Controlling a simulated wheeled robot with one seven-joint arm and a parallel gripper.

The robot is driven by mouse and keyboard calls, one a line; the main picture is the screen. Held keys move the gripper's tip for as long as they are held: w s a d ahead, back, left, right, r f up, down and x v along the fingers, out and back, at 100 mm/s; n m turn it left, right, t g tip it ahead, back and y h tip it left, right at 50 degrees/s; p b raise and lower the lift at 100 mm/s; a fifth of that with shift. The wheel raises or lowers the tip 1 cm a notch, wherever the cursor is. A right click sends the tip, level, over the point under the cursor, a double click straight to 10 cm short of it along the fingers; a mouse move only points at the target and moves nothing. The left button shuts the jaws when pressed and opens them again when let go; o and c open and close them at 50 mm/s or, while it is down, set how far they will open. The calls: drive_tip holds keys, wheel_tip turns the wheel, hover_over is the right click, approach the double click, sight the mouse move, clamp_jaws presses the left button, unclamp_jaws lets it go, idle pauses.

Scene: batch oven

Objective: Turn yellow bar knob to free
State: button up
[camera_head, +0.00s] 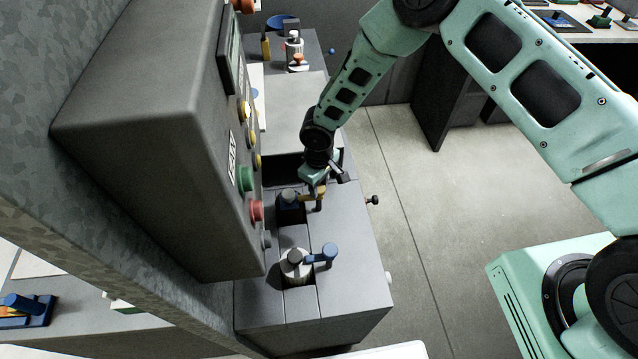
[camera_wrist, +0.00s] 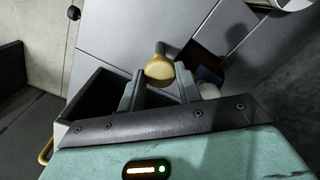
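The yellow bar knob (camera_wrist: 159,68) shows in the wrist view with its rounded yellow end toward me, between and just beyond my fingertips. My gripper (camera_wrist: 159,78) has its two fingers apart, one on each side of the yellow end, with a small gap showing. In the head view my gripper (camera_head: 317,194) is low over the grey bench, at the yellow knob (camera_head: 309,191), and partly hides it. A dark blue part (camera_head: 289,198) is beside the yellow knob. The knob's turn position and any marking are hard to make out.
A white valve with a blue bar handle (camera_head: 325,254) stands nearer on the bench (camera_head: 345,290). A grey control box (camera_head: 160,140) with coloured buttons rises close on the left. An open dark recess (camera_wrist: 95,98) lies left of my fingers in the wrist view.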

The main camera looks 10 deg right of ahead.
drive_tip(key=shift+b, duration=0.3)
drive_tip(key=n+b, duration=0.3)
drive_tip(key=shift+f+n, duration=0.2)
drive_tip(key=shift+n, duration=0.1)
drive_tip(key=n+b, duration=0.3)
drive_tip(key=n, duration=0.1)
drive_tip(key=shift+r+n, duration=0.1)
drive_tip(key=shift+n, duration=0.2)
drive_tip(key=n+b, duration=0.2)
drive_tip(key=n, duration=0.2)
drive_tip(key=shift+n, duration=0.3)
drive_tip(key=n, duration=0.5)
drive_tip(key=shift+r+b, duration=0.15)
drive_tip(key=shift+b, duration=0.2)
drive_tip(key=o, duration=1)
drive_tip(key=shift+c, duration=0.2)
wheel_tip(320, 180, up, 17)
drive_tip(key=b, duration=0.3)
drive_tip(key=shift+r+b, duration=0.2)
drive_tip(key=shift+b, duration=0.2)
